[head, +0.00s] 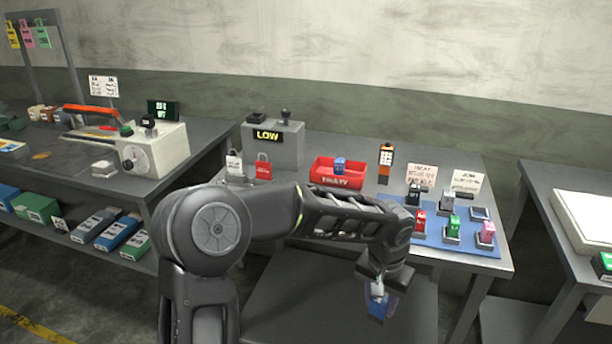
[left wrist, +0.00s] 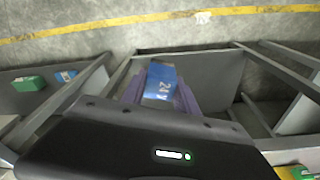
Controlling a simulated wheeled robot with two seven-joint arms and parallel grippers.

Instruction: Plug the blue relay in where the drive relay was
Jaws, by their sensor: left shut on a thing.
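My left gripper (head: 378,300) is shut on a blue relay (head: 377,308) and holds it in front of the bench's front edge, below the bench top. In the left wrist view the blue relay (left wrist: 160,84) shows a pale "24V"-like label between the purple fingers (left wrist: 157,98). On a blue mat (head: 455,245) stand several socket bases. Black (head: 413,193), red (head: 420,220), green (head: 453,226) and pink (head: 487,232) relays and a grey block (head: 446,202) stand there. The back-right socket (head: 480,213) looks empty. My right gripper is out of view.
A red tray (head: 338,181) with another blue block (head: 340,166) stands left of the mat. A grey box (head: 272,146) reads "LOW". A shelf lies below the bench.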

